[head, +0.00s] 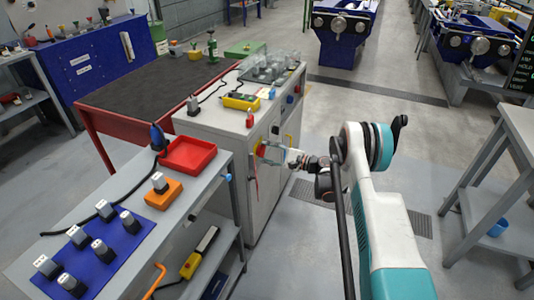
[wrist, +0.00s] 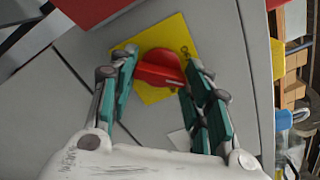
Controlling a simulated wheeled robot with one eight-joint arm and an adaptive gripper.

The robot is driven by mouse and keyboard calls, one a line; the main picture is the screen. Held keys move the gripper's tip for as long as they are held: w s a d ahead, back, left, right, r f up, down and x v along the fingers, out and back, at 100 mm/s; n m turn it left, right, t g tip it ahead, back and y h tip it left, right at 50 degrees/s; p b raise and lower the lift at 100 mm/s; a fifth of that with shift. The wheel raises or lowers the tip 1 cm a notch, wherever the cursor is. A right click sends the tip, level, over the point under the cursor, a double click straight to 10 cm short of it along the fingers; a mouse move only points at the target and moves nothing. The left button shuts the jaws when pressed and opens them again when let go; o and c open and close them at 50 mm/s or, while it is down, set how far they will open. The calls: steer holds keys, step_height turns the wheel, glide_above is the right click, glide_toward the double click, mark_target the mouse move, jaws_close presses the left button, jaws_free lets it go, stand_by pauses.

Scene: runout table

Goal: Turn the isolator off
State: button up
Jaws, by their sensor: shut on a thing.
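The isolator has a red rotary handle (wrist: 160,68) on a yellow square plate (wrist: 180,36), fixed to the grey cabinet face. In the head view my gripper (head: 276,153) reaches the cabinet from the right. The fingers hide parts of the plate, and I cannot tell the handle's marked position.
The grey cabinet (head: 214,130) carries a yellow pendant (head: 241,102) and glassware on top. A side bench with a red tray (head: 188,155) and a blue mat (head: 98,250) stands at the left. A grey table (head: 517,130) stands at the right. Floor behind my arm is open.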

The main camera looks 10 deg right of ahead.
steer(key=shift+n, duration=3.8)
steer(key=o, duration=1.1)
steer(key=shift+d, duration=0.1)
steer(key=v, duration=1.2)
steer(key=shift+w, duration=0.1)
